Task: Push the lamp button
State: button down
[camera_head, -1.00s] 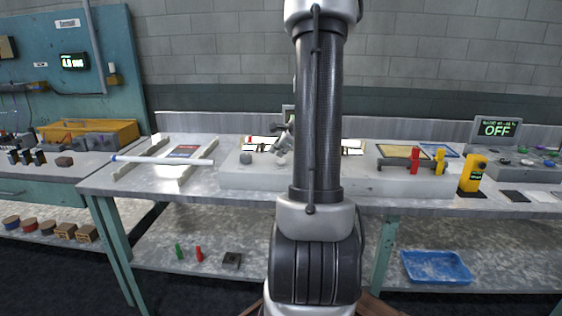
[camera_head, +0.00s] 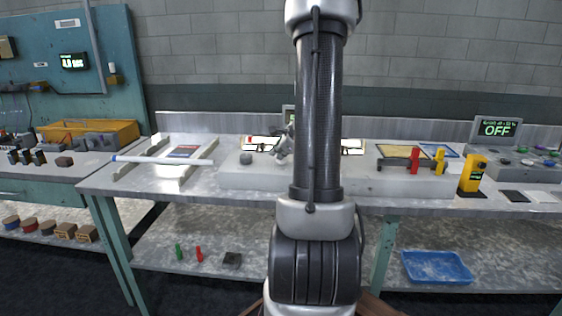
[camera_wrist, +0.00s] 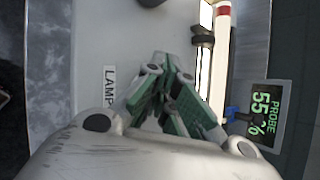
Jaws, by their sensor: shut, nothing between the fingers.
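The LAMP label (camera_wrist: 110,87) lies on a pale grey block (camera_wrist: 100,35) in the wrist view. My gripper (camera_wrist: 160,68) is shut and empty, with its green-padded fingers together over the block beside the label. No lamp button shows clearly next to the label; the fingers cover that area. In the head view my gripper (camera_head: 283,146) is mostly hidden behind my own arm, above the block (camera_head: 262,178) on the bench. A dark round knob (camera_head: 246,158) stands on the block to the left of my gripper.
A display reading PROBE 55% (camera_wrist: 264,114) stands beside the fingers in the wrist view, near a lit panel (camera_wrist: 205,70). On the bench are a white tube (camera_head: 160,160) at left, and red (camera_head: 414,160) and yellow (camera_head: 439,161) pieces at right. An OFF display (camera_head: 497,129) stands far right.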

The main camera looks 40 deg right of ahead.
aim_at(278, 161)
jog(key=shift+f, duration=0.2)
jog(key=shift+r, duration=0.7)
notch_tip(278, 161, up, 6)
dwell(0.6)
dwell(0.5)
